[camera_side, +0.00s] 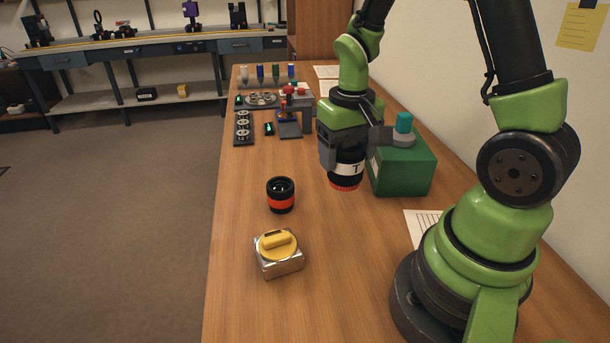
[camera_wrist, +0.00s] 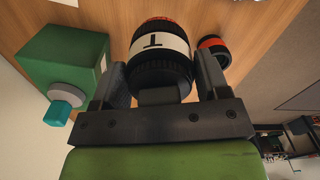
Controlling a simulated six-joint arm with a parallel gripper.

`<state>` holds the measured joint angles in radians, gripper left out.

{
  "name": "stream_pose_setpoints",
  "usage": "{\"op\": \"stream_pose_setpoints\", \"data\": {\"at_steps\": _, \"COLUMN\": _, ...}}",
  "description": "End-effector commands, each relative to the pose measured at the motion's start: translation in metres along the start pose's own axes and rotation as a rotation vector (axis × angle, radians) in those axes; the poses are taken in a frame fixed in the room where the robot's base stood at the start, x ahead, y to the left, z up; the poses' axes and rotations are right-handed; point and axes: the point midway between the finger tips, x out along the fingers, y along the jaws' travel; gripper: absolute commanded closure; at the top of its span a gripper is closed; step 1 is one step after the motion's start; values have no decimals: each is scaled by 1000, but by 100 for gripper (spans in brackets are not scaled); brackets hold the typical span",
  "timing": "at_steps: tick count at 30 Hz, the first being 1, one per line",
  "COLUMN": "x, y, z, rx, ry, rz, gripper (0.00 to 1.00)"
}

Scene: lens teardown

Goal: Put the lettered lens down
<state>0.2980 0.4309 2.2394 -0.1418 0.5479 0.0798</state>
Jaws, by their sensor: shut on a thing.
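The lettered lens (camera_side: 346,170) is a black cylinder with a white band marked T and a red end facing down.
A second black lens with a red-orange band (camera_side: 281,195) stands on the table (camera_side: 330,270) to the left. A metal block with a yellow top (camera_side: 278,252) is nearer. A green box (camera_side: 402,165) with a teal knob stands right. Trays and small parts fill the far end.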

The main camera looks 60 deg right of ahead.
Motion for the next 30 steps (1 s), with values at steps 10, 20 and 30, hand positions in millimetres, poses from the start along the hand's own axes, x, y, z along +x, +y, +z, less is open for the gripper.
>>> {"op": "stream_pose_setpoints", "data": {"at_steps": 10, "x": -1, "y": -27, "z": -87, "rx": 52, "ry": -3, "rz": 13, "gripper": 74}}
{"op": "stream_pose_setpoints", "data": {"at_steps": 20, "x": -2, "y": -53, "z": -153, "rx": 134, "ry": -2, "rz": 21, "gripper": 74}}
{"op": "stream_pose_setpoints", "data": {"at_steps": 30, "x": -3, "y": -76, "z": -188, "rx": 232, "ry": 2, "rz": 9, "gripper": 74}}
